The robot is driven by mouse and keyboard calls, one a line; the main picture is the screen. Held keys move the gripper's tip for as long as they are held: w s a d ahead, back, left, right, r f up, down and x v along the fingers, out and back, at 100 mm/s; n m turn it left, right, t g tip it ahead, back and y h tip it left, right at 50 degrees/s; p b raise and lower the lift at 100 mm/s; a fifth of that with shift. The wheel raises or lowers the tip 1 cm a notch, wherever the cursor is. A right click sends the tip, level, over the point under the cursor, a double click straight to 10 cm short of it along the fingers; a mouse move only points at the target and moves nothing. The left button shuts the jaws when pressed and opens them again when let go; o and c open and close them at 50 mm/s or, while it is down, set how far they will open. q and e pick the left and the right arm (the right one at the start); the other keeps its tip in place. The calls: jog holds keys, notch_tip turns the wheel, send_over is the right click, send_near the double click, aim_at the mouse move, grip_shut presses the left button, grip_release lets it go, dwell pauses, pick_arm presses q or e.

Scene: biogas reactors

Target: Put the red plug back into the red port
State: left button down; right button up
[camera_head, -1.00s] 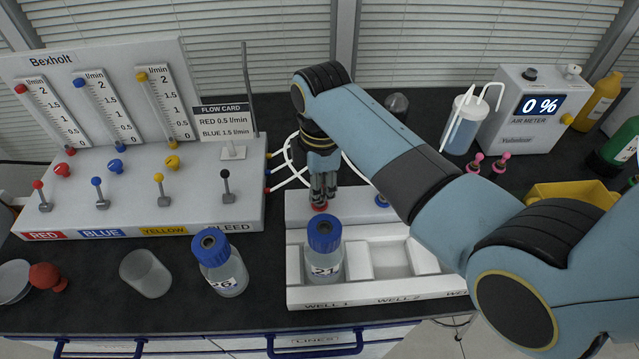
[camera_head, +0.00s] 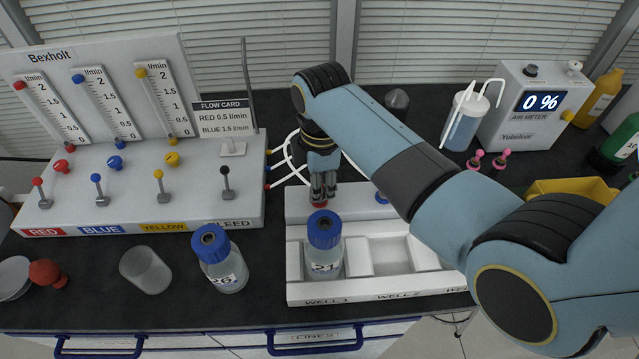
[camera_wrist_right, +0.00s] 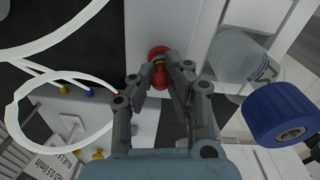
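My right gripper (camera_head: 322,196) points down at the white block behind the wells. In the right wrist view its fingertips (camera_wrist_right: 165,68) close around the red plug (camera_wrist_right: 158,52), with a brass-coloured band between them. In the head view a little red of the plug (camera_head: 319,204) shows below the fingertips, at the top of the block. The red port at this spot is hidden under the plug and fingers, so I cannot tell how deep the plug sits. My left gripper is not in view.
Bottle 21 (camera_head: 324,258) stands in well 1, close in front of the gripper. Bottle 26 (camera_head: 221,262) and an empty beaker (camera_head: 146,271) stand left of the white tray (camera_head: 400,293). White hoses (camera_head: 287,160) curve left of the gripper. A red bulb-shaped object (camera_head: 47,273) lies far left.

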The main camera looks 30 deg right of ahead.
jog(key=o, duration=0.4)
notch_tip(320, 180, up, 12)
jog(key=shift+s, duration=0.15)
dwell(0.8)
